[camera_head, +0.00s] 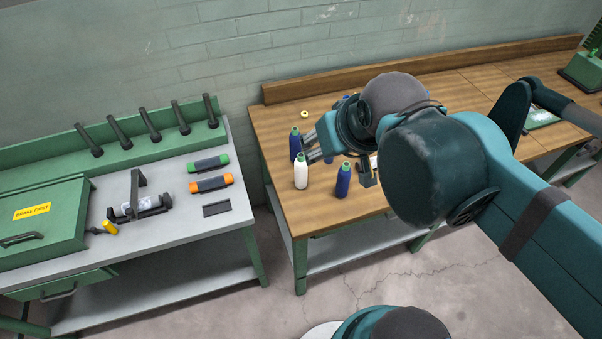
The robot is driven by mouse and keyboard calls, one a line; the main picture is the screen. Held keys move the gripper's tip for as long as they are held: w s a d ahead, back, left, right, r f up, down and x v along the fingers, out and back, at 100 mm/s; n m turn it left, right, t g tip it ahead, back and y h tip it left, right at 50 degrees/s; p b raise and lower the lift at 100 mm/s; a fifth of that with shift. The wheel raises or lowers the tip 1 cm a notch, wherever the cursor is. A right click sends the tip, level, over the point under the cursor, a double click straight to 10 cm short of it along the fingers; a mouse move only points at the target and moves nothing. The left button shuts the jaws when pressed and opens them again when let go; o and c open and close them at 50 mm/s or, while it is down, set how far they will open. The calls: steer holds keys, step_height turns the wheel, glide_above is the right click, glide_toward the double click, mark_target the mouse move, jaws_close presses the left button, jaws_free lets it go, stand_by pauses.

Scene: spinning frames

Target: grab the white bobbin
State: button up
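The white bobbin (301,171), bottle-shaped with a green top, stands upright near the left front edge of the wooden bench. My gripper (338,158) reaches over the bench from the right. Its fingers look spread apart, one just right of the white bobbin's top and one further right. The gripper looks open, and the white bobbin is outside the fingers. I cannot tell whether the near finger touches it. My arm hides part of the bench.
A blue bobbin (295,145) stands just behind the white one, and another blue bobbin (343,181) stands to its right. A small yellow item (304,114) lies further back. The wooden bench (277,117) has a raised back board. A green-framed table (165,235) with tools stands left, across a gap.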

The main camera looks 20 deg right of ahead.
steer(key=r, duration=0.1)
steer(key=n+t+h+b, duration=0.2)
steer(key=n+h+b, duration=1.1)
steer(key=n, duration=1.3)
glide_above(297, 169)
steer(key=s+f+b+v, duration=0.1)
steer(key=b+v, duration=0.2)
steer(key=v, duration=0.2)
steer(key=y, duration=0.3)
steer(key=f, duration=2.4)
steer(key=shift+w+d+f, duration=0.25)
steer(key=shift+d+f, duration=0.05)
steer(key=shift+f, duration=0.1)
steer(key=shift+b+x, duration=0.4)
steer(key=shift+x, duration=0.9)
